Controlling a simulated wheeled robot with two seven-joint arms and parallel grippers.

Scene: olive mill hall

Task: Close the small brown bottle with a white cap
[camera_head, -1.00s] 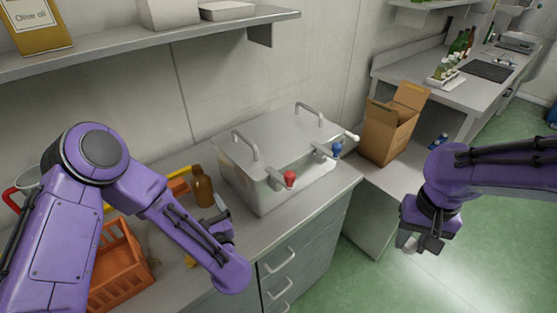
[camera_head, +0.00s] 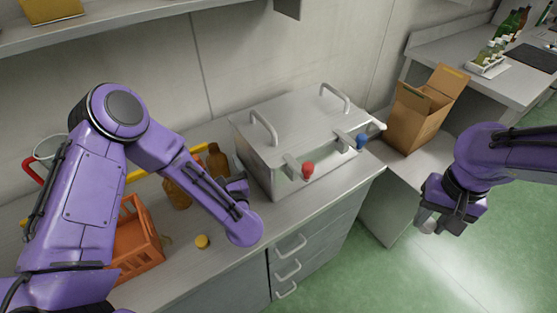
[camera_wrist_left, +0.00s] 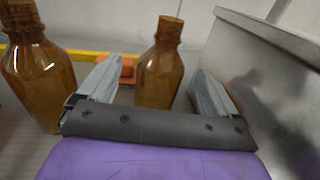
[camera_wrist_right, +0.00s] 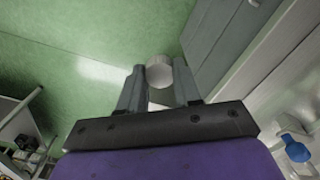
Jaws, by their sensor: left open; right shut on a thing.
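Two brown glass bottles without caps stand on the counter. One (camera_head: 217,158) is beside the steel tank; it appears in the left wrist view (camera_wrist_left: 160,75) framed by my fingers. The other (camera_head: 177,193) is partly hidden by my left arm and shows in the left wrist view (camera_wrist_left: 38,78) left of the fingers. My left gripper (camera_head: 237,185) is open; its fingers (camera_wrist_left: 155,90) point toward the first bottle, and contact cannot be told. My right gripper (camera_head: 430,224) is shut on a white cap (camera_wrist_right: 159,72), held over the green floor, right of the counter.
The steel tank (camera_head: 290,120) with red and blue tap handles stands right of the bottles. A yellow cap (camera_head: 202,241) lies near the counter's front, by an orange crate (camera_head: 137,240). A cardboard box (camera_head: 415,115) stands at the right. A shelf overhangs the counter.

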